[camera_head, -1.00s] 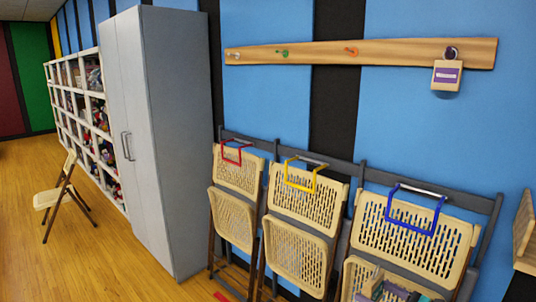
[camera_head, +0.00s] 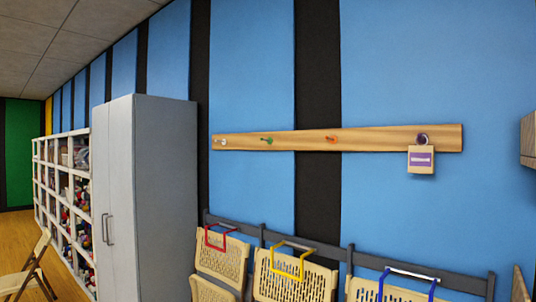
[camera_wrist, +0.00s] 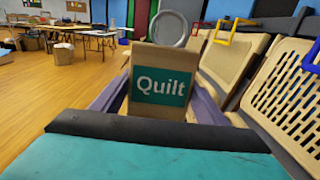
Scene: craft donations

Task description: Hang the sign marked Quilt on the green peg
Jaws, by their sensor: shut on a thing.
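The Quilt sign (camera_wrist: 160,85) is a tan block with a teal label reading "Quilt" and a grey ring (camera_wrist: 170,28) on top. It stands upright in the wrist view. My gripper (camera_wrist: 158,108) is shut on it, with a purplish finger at each side. The green peg (camera_head: 267,140) is on a wooden rail on the wall in the head view, second from the left, and nothing hangs on it. My gripper and the Quilt sign do not show in the head view, so their distance from the peg cannot be told.
The wooden rail (camera_head: 375,139) also carries a pale peg (camera_head: 222,141) and an orange peg (camera_head: 332,139), both bare. A purple-labelled sign (camera_head: 421,160) hangs at its right end. Folded chairs (camera_head: 222,256) hang below. A grey cabinet (camera_head: 150,190) stands left.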

